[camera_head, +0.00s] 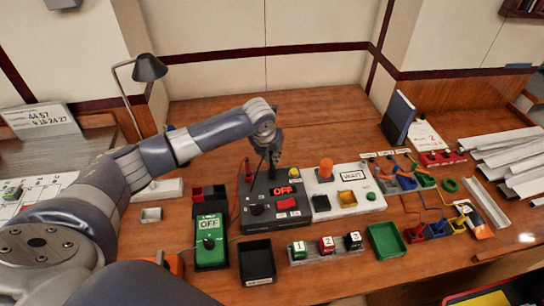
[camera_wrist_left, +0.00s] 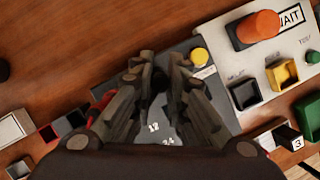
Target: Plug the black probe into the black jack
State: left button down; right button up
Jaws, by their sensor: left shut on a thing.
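My left gripper (camera_head: 274,151) reaches in from the left and points down over the back of a dark panel box (camera_head: 262,222) with a red OFF display. Its fingers are closed around a slim dark thing, seemingly the black probe (camera_head: 271,160), above or at the panel's top. In the left wrist view the fingers (camera_wrist_left: 160,75) hide most of the probe and the panel below. A red probe (camera_head: 247,172) stands at the panel's back left corner. I cannot make out the black jack; whether the probe touches it is hidden. My right gripper is not in view.
A green OFF meter (camera_head: 211,244) with wires is left of the panel. A white WAIT box (camera_head: 340,203) with an orange button (camera_head: 326,166) stands close on the right. A black tray (camera_head: 256,263) and numbered blocks (camera_head: 326,246) are in front. The table behind is clear.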

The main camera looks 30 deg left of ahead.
pick_arm(q)
notch_tip(320, 180, down, 2)
jog(key=shift+f, duration=0.1)
jog(key=shift+f, duration=0.1)
jog(key=c, duration=1.6)
grip_release()
jog(key=b+v, duration=0.1)
jog(key=v, duration=1.1)
jog(key=shift+a, duration=0.1)
